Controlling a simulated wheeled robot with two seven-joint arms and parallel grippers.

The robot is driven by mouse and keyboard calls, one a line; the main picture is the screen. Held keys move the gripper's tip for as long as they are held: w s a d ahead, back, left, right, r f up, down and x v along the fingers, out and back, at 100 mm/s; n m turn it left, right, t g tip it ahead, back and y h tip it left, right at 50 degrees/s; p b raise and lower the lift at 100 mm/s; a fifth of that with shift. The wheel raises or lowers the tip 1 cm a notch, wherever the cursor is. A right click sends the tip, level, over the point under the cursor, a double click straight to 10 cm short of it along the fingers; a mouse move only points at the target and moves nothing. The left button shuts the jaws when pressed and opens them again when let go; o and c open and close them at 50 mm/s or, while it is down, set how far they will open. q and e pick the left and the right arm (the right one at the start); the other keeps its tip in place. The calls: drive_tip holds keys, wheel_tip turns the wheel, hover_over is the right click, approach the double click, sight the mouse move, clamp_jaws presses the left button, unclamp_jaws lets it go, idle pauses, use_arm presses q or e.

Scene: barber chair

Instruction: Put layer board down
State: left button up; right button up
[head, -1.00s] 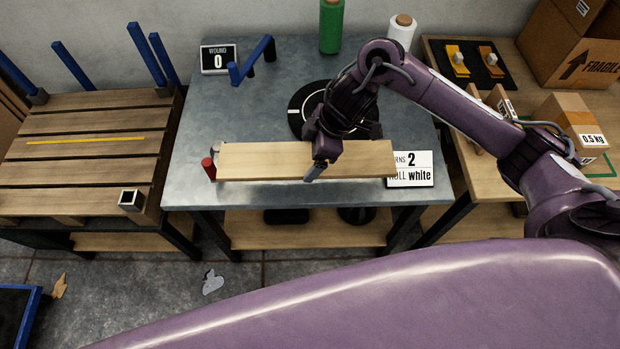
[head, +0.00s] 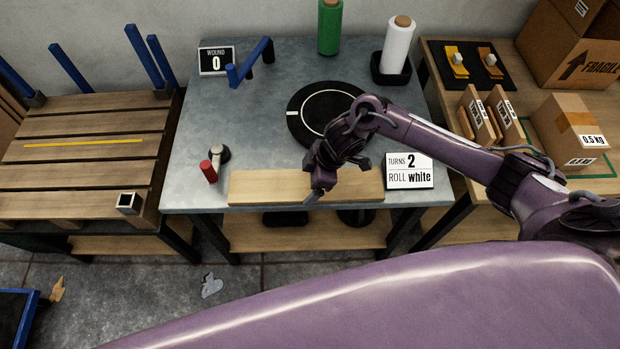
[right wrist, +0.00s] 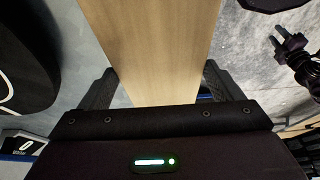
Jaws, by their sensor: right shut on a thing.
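The layer board (head: 270,187) is a long pale wooden plank, lying lengthwise left to right at the front edge of the grey metal table in the head view. My right gripper (head: 318,192) is shut on the board around its middle, reaching across it from above. In the right wrist view the board (right wrist: 155,45) runs between the two fingers (right wrist: 160,88). I cannot tell whether the board touches the table or is held just over its edge. My left gripper is not in view.
On the table (head: 265,110) are a black turntable (head: 300,128), a red-handled crank (head: 208,172), a sign reading TURNS 2, ROLL white (head: 409,171), a green roll (head: 330,27) and a white roll (head: 398,48). A wooden pallet (head: 85,140) stands left; cartons (head: 568,125) stand right.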

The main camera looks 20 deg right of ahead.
drive_tip(key=o, duration=1)
drive_tip(key=shift+c, duration=0.2)
drive_tip(key=shift+r, duration=0.15)
drive_tip(key=v, duration=1.2)
drive_tip(key=shift+s+d, duration=0.1)
